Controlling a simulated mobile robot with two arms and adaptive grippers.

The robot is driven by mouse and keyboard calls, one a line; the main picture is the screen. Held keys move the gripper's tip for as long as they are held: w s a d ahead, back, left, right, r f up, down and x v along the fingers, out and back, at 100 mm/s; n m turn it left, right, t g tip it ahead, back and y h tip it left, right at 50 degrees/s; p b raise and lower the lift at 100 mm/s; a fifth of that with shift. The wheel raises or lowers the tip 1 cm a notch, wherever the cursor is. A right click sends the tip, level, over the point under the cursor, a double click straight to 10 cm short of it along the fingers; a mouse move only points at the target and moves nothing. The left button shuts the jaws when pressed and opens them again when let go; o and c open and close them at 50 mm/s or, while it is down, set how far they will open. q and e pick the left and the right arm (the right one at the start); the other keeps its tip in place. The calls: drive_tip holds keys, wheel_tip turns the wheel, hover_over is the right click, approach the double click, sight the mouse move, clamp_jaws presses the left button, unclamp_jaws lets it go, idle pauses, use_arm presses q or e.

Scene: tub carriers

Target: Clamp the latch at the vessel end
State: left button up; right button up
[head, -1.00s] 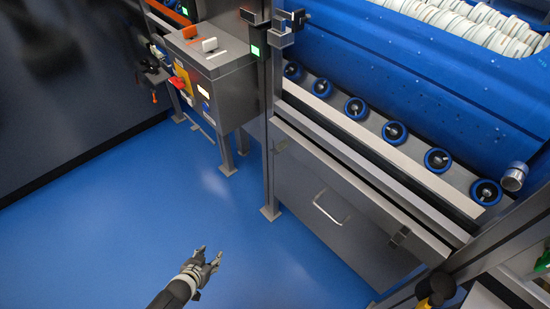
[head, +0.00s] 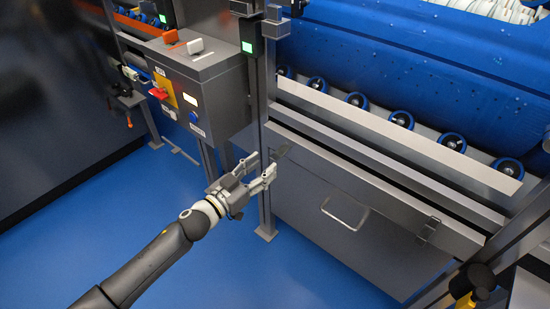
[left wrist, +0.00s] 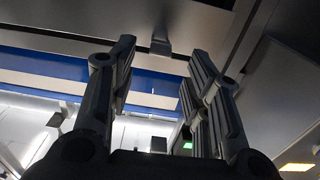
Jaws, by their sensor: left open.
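My left gripper (head: 262,166) reaches in from the lower left in the head view. Its fingers are apart and empty, with the tips close to a small dark latch (head: 283,150) at the left end of the grey panel's top edge. I cannot tell whether they touch. In the left wrist view the two fingers (left wrist: 155,70) stand apart, and a small dark block (left wrist: 160,46), apparently this latch, shows between them. A second latch (head: 428,230) is at the panel's right end. Which is the vessel-end latch is unclear.
A large blue drum (head: 400,60) lies above a row of blue rollers (head: 357,100). A grey control box (head: 205,90) with a red switch stands left of a steel post (head: 263,120). The panel (head: 310,210) has a handle. Blue floor (head: 200,270) is clear in front.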

sight(275, 157)
use_arm(q)
drive_tip(key=x, duration=0.6)
drive_tip(key=shift+b, duration=0.4)
use_arm(e)
drive_tip(key=r, duration=0.1)
drive_tip(key=w+r, duration=0.1)
drive_tip(key=r, duration=0.1)
use_arm(q)
clamp_jaws()
use_arm(e)
drive_tip(key=shift+a, duration=0.1)
use_arm(q)
drive_tip(key=shift+f, duration=0.1)
use_arm(e)
drive_tip(key=shift+f, duration=0.1)
